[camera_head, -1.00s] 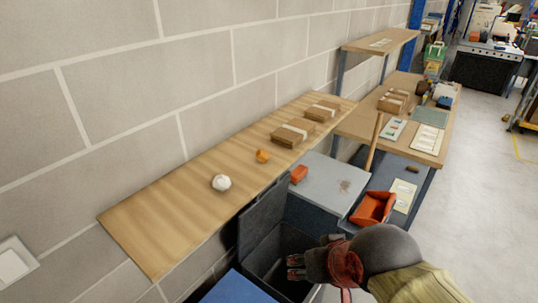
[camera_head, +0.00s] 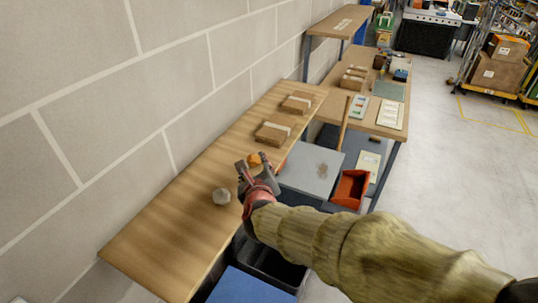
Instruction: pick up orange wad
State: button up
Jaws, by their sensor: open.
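The orange wad (camera_head: 254,160) lies on the long wooden shelf along the block wall, partly hidden behind my gripper. My gripper (camera_head: 253,163) is open, its two fingers pointing toward the wad, which shows between the fingertips. I cannot tell whether the fingers touch it. A whitish-grey wad (camera_head: 221,196) sits on the shelf to the left of my gripper.
Two brown cardboard packs (camera_head: 272,134) lie farther along the wooden shelf (camera_head: 165,232). A grey-topped cabinet (camera_head: 311,168) and a red-orange bin (camera_head: 350,189) stand to the right. A dark open bin (camera_head: 275,268) and a blue surface (camera_head: 250,287) are below. The shelf's near end is clear.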

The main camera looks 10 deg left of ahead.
aim_at(253, 160)
jog(key=x, duration=0.2)
jog(key=shift+w+f, duration=0.2)
jog(key=shift+w, duration=0.05)
jog(key=shift+f+x, duration=0.1)
jog(key=shift+x, duration=1.2)
jog(key=shift+f+x, duration=0.15)
jog(key=shift+x, duration=1.1)
jog(key=shift+s+a, duration=0.1)
jog(key=shift+c, duration=1.2)
jog(key=c, duration=0.5)
